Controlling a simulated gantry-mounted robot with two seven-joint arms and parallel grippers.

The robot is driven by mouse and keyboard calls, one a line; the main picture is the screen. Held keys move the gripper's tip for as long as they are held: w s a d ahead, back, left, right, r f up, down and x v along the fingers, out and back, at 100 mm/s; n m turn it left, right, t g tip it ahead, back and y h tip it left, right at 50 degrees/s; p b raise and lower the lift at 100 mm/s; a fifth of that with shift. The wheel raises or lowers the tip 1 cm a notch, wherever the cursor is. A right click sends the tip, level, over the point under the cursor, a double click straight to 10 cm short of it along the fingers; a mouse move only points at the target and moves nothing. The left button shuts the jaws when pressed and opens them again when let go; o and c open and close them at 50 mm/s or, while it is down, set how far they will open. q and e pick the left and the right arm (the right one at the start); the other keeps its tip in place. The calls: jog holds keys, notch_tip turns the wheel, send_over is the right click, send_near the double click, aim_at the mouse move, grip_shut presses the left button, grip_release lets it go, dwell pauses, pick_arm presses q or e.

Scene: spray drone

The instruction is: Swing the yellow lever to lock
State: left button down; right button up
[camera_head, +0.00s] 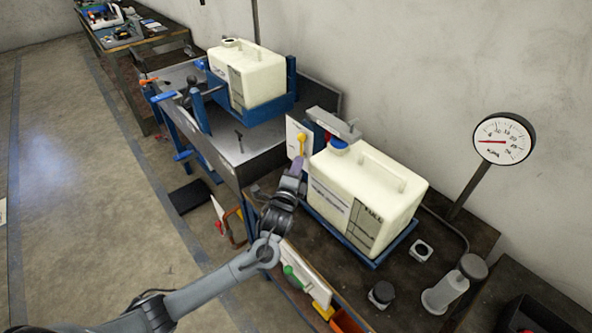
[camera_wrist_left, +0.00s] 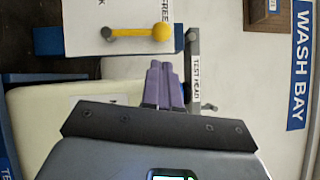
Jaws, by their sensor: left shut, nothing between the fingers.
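The yellow lever (camera_head: 301,141) is mounted on a white panel (camera_head: 293,133) behind the front white tank. In the left wrist view the lever (camera_wrist_left: 137,32) lies sideways across the panel (camera_wrist_left: 85,22), with its round knob at the right end. My left gripper (camera_head: 297,163) is just below the lever in the head view. In the left wrist view its purple fingers (camera_wrist_left: 160,72) are shut, empty, and point towards the lever, with a small gap between them. The white tank (camera_head: 365,190) marked FULL stands beside the gripper. My right gripper is not in view.
A grey bar labelled TEST HEAD (camera_wrist_left: 195,70) stands close to the fingers' right. A second white tank (camera_head: 247,75) sits in a blue cradle behind. A dial gauge (camera_head: 503,139) stands at right. Open floor (camera_head: 90,200) lies at left.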

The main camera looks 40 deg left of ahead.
aim_at(301, 146)
pick_arm(q)
jog(key=b+x, duration=0.1)
jog(key=x, duration=0.5)
jog(key=shift+w+a, duration=0.2)
jog(key=shift+w, duration=0.15)
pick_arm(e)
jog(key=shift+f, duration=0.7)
pick_arm(q)
jog(key=shift+r, duration=0.2)
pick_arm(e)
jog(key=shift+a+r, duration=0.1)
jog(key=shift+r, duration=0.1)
